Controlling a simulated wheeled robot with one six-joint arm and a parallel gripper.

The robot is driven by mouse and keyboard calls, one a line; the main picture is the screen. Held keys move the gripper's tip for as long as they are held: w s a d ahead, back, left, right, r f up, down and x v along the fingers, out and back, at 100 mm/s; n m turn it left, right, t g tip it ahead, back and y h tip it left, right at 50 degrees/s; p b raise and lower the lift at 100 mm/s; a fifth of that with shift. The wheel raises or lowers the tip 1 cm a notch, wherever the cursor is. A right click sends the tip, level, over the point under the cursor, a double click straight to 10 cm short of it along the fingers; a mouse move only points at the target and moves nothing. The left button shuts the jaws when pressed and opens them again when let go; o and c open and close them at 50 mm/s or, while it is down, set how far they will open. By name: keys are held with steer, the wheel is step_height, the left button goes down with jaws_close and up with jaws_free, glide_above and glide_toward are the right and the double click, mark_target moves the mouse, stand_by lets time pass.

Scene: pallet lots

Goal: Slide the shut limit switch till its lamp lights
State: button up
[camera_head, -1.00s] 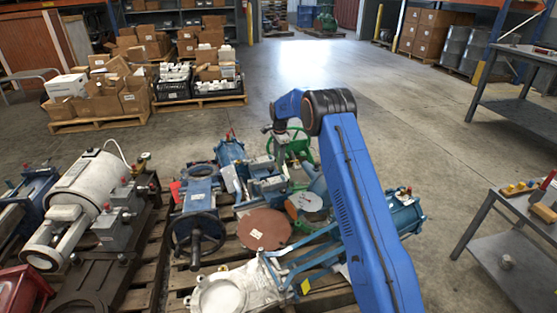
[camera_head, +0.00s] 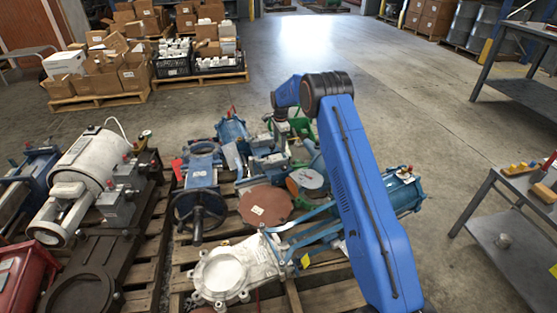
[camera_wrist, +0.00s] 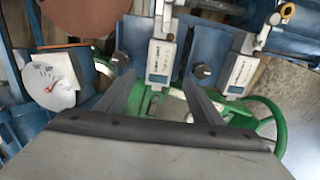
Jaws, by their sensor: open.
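In the wrist view two grey limit switch boxes stand side by side on blue brackets, the left box (camera_wrist: 160,55) and the right box (camera_wrist: 240,72). Each has a pale printed label and a metal lever end at its top. I cannot read which label says shut. A dark round fitting sits left of each box, and I see no lit lamp. My gripper (camera_wrist: 158,80) is open; its fingers flank the lower part of the left box in the picture, and contact cannot be told. In the head view my arm partly hides this area.
In the head view a brown disc (camera_head: 266,205) and a white valve casting (camera_head: 228,272) lie on the crowded pallet. Open floor is at right.

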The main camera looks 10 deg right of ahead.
mark_target(278, 156)
steer(key=f, duration=0.7)
steer(key=w+f, duration=0.1)
steer(key=f, duration=0.3)
steer(key=shift+a+f, duration=0.1)
steer(key=shift+f, duration=0.1)
steer(key=c, duration=1.5)
steer(key=shift+w+r, duration=0.1)
steer(key=shift+w, duration=0.05)
steer(key=shift+w+a, duration=0.1)
steer(key=shift+w, duration=0.2)
steer(key=o, duration=1.5)
step_height(278, 156, up, 17)
steer(key=s, duration=0.1)
steer(key=shift+s+d, duration=0.2)
steer(key=shift+s, duration=0.1)
